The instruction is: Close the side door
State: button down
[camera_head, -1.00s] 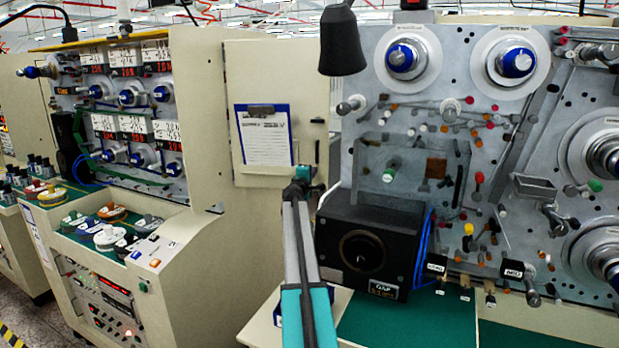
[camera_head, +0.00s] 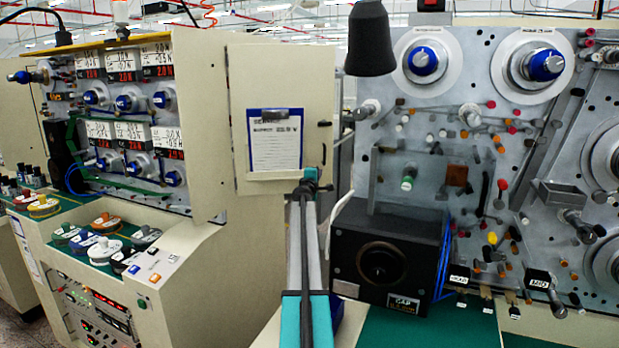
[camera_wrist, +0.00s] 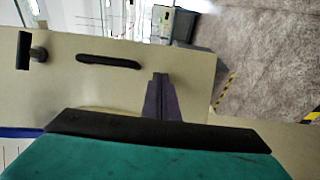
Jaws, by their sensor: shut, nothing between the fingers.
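The side door (camera_head: 287,95) is a beige panel standing open between the two machines, with a clipboard on its face. In the wrist view its beige face (camera_wrist: 60,90) fills the middle, with a black bar handle (camera_wrist: 108,61) and a black T-shaped latch (camera_wrist: 24,50). My gripper (camera_head: 320,186) is at the door's lower right edge in the head view. In the wrist view its dark fingers (camera_wrist: 161,85) are shut and empty, over the door near its edge, just beside the handle. I cannot tell whether they touch the door.
The right machine's grey spindle panel (camera_head: 480,120) stands to the right, with a black box (camera_head: 385,255) on its green ledge. The left machine (camera_head: 120,110) has spools on its shelf. A black lamp (camera_head: 368,40) hangs near the door's top. Floor (camera_wrist: 265,60) shows beyond the door.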

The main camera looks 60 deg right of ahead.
jog(key=shift+r, duration=0.1)
jog(key=shift+s+a, duration=0.1)
dwell(0.3)
jog(key=s+a+b, duration=0.3)
jog(key=s+a, duration=0.5)
jog(key=a, duration=0.2)
jog(key=shift+s+a, duration=0.4)
dwell(0.4)
jog(key=shift+w, duration=0.1)
